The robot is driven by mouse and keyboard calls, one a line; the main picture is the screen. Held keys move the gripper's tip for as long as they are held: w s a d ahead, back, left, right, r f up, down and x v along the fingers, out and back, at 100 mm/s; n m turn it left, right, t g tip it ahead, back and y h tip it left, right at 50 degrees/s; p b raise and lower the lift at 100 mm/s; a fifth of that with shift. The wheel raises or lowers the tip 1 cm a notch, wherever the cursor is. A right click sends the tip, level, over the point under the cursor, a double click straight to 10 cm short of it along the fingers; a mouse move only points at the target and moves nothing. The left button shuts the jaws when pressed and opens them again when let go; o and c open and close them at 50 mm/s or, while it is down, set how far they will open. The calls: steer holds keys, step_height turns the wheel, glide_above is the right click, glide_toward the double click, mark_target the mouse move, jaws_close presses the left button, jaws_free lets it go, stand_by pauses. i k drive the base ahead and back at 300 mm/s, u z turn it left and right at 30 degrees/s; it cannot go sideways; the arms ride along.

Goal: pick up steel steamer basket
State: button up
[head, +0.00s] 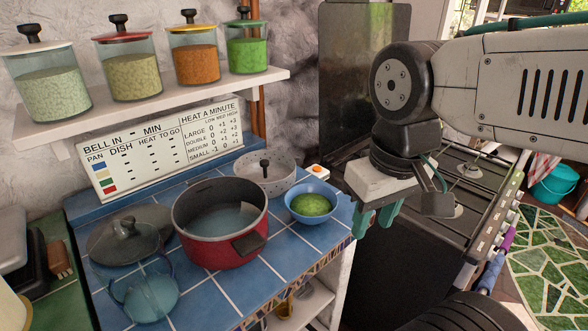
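The steel steamer basket (279,176) is a pale, round, perforated bowl with a dark upright knob in its middle. It stands at the back of the blue-tiled counter, behind the red pot. The pot hides its lower left side. My gripper (377,217) has teal fingers pointing down, set apart with a gap and nothing visible between them. It is to the right of the basket, past the counter's right edge, and not touching it.
The red pot (219,252) and a blue bowl (312,190) with green contents stand in front of the basket. A glass-lidded pan and a blue glass dish (146,298) lie at left. A jar shelf (150,105) hangs above. A stove (470,200) stands right.

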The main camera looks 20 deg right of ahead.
mark_target(274, 170)
steer(key=u, duration=0.45)
steer(key=k, duration=1.1)
steer(key=z, duration=0.45)
steer(key=i, duration=1.45)
steer(key=u, duration=0.2)
